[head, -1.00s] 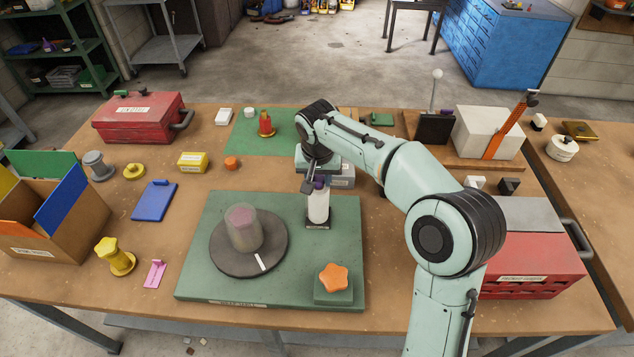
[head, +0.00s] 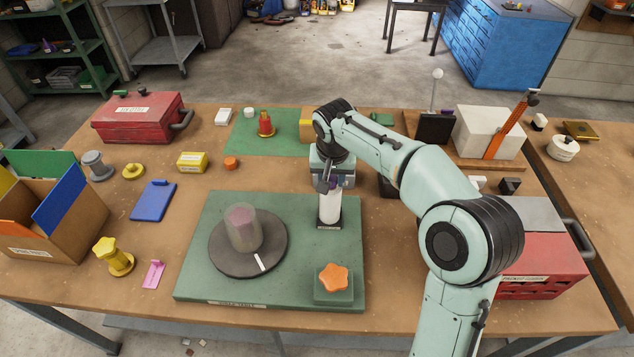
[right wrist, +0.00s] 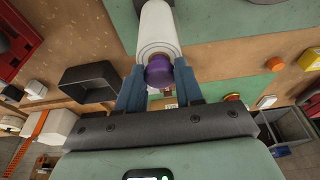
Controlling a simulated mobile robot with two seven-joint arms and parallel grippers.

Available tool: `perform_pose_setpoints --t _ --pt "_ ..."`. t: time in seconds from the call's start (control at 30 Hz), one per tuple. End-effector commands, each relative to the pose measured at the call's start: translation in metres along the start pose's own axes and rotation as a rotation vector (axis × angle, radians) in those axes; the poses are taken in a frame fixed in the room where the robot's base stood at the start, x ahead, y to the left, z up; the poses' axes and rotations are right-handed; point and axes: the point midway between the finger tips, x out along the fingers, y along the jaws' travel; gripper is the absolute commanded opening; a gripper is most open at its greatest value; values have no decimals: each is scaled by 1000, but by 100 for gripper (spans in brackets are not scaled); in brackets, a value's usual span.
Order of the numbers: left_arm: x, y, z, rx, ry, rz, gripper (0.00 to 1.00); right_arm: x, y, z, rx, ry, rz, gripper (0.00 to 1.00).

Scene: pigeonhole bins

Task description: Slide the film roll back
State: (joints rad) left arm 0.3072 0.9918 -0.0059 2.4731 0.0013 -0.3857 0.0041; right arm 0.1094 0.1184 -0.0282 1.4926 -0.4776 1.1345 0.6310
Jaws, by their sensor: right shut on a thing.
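The film roll (head: 330,208) is a white upright roll with a purple knob on top. It stands on a small dark base on the green board, right of the dark turntable (head: 218,243). On the turntable stands a clouded clear cylinder (head: 243,228) with a purple-pink thing inside. My right gripper (head: 326,184) is at the top of the roll. In the right wrist view, its blue fingers (right wrist: 158,82) are closed on both sides of the purple knob (right wrist: 158,70), with the white roll (right wrist: 157,28) beyond. My left gripper is out of view.
The green board (head: 200,285) also carries an orange star knob (head: 333,277) on a green block at its front right. A red box (head: 545,265) stands right of my arm. An open cardboard box (head: 45,225) stands at the left.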

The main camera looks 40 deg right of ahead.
Motion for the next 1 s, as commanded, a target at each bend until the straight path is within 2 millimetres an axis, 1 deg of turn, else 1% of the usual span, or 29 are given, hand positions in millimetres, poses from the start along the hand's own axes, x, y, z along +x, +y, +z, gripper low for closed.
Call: perform_pose_setpoints --t 0.03,0.77,0.8,0.83,0.87,1.0 --pt "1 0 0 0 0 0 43 0 3 0 2 -1 3 0" --pt "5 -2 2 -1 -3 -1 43 0 25 0 3 -1 2 0" --pt "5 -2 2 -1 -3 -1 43 0 25 0 3 -1 2 42" --pt "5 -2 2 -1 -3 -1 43 0 25 0 2 -1 2 52" --pt "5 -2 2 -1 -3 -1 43 0 25 0 2 -1 2 55" --pt "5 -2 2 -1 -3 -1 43 0 24 0 1 -1 1 55"
